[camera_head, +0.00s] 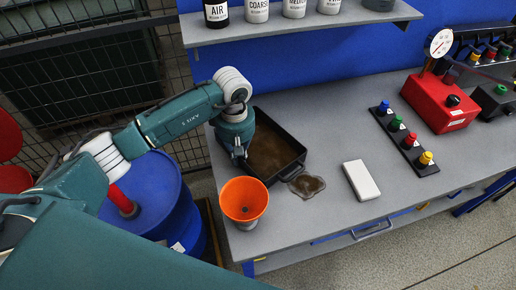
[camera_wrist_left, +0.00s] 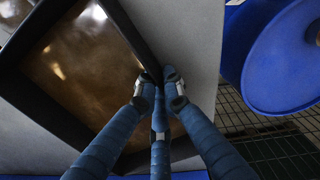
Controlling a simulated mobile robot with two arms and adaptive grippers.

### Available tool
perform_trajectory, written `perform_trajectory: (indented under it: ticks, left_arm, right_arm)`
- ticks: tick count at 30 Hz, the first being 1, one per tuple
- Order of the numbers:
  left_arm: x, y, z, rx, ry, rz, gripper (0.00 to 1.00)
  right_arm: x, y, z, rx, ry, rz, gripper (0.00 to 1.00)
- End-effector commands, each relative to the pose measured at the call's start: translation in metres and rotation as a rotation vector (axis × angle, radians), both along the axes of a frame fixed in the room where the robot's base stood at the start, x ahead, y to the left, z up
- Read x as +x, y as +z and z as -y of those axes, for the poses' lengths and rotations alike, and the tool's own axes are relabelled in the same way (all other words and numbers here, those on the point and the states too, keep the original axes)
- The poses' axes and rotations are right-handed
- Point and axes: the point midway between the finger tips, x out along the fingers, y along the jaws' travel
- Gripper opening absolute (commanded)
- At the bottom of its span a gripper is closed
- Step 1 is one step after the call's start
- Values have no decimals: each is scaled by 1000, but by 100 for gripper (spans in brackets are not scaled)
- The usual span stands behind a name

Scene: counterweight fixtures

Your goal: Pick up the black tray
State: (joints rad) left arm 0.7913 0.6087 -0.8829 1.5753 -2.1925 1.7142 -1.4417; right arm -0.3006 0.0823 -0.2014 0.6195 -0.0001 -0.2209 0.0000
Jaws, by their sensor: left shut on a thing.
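The black tray (camera_head: 289,173) sits on the grey workbench and has brown liquid in it. My left gripper (camera_head: 239,157) is at its left wall in the head view. In the left wrist view the fingers of the gripper (camera_wrist_left: 160,80) are closed on the tray's dark wall (camera_wrist_left: 128,28), one on each side. The tray looks level, and I cannot tell any gap under it. The gripper hides part of the tray's left side. My right gripper is not in view.
An orange cup (camera_head: 244,201) stands just in front of the tray. A brown puddle (camera_head: 306,185) lies at its right corner, and a white block (camera_head: 360,180) lies further right. A blue barrel (camera_head: 150,195) stands left of the bench. A shelf (camera_head: 300,28) with jars hangs behind.

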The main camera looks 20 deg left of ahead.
Motion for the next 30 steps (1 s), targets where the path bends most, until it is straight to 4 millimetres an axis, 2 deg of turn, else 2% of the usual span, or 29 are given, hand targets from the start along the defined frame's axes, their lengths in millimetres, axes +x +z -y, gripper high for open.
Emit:
perform_trajectory:
  ticks: [14, 20, 30]
  left_arm:
    - [2, 11, 1, -3, 0, 4, 0]
    - [2, 27, 0, -1, 0, 5, 0]
    - [2, 72, 0, -2, 0, 7, 0]
  right_arm:
    - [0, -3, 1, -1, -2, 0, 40]
    - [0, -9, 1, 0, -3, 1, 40]
    - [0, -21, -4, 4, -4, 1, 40]
